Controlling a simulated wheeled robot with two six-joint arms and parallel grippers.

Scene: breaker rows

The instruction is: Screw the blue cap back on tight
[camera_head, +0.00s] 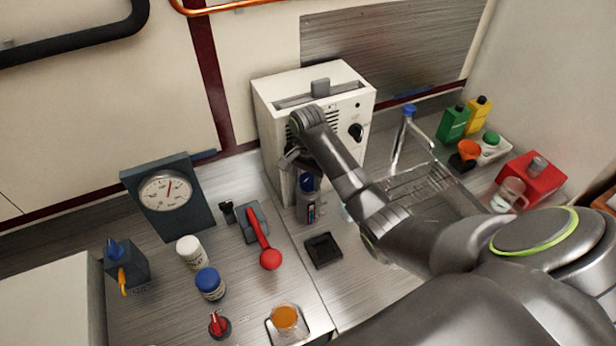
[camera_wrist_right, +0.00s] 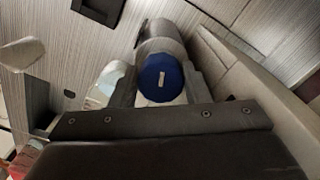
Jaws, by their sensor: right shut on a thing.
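A dark bottle (camera_head: 309,210) with a label stands upright on the counter in front of the white machine. The blue cap (camera_head: 307,182) is at its top, directly below my right gripper (camera_head: 303,172). In the right wrist view the blue cap (camera_wrist_right: 160,78) shows end-on, with a pale mark on its face, between the two fingers of my right gripper (camera_wrist_right: 160,88). The grey bottle body (camera_wrist_right: 157,32) extends behind it. My right gripper is shut on the cap. I cannot tell how tightly the cap sits on the bottle. My left gripper is not in view.
The white machine (camera_head: 279,93) stands close behind the bottle. A dark square tray (camera_head: 323,250) lies in front. A red-handled lever (camera_head: 262,240) and another blue-capped bottle (camera_head: 209,284) are left. A wire rack (camera_head: 424,185) is right.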

